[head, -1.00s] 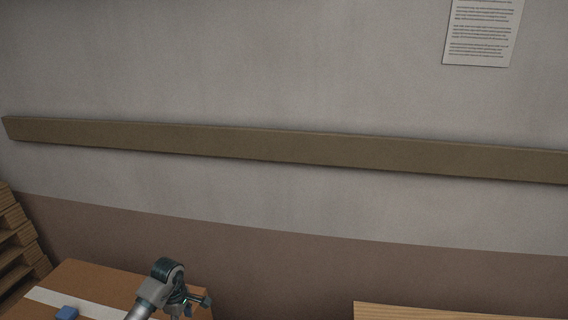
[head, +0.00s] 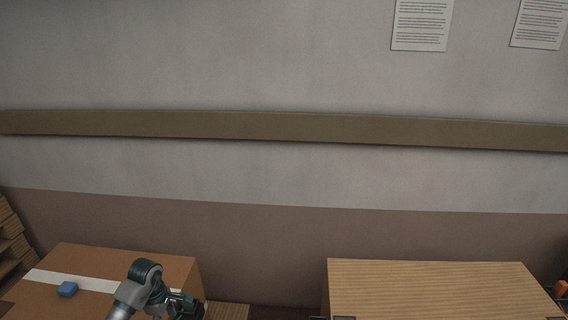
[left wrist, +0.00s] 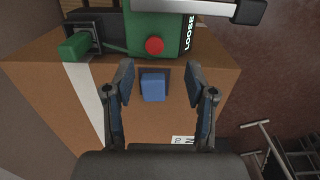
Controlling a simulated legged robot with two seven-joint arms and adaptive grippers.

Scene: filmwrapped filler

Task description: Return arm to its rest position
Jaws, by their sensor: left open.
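My left arm comes in at the lower left of the head view, with its gripper (head: 183,306) low over the right part of a cardboard box. In the left wrist view my left gripper (left wrist: 159,78) is open, its two fingers apart with nothing held. A blue block (left wrist: 153,87) shows between the fingers in that picture, lying on the cardboard box (left wrist: 50,85); whether the fingers are level with it I cannot tell. In the head view a blue block (head: 67,289) lies on the box by the white tape. My right gripper is not in view.
A green device (left wrist: 165,30) with a red button and the word LOOSE is at the top of the wrist view. A wooden tabletop (head: 430,285) is at the lower right of the head view, and wooden pallets (head: 10,235) at the left. A wall rail (head: 280,128) runs behind.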

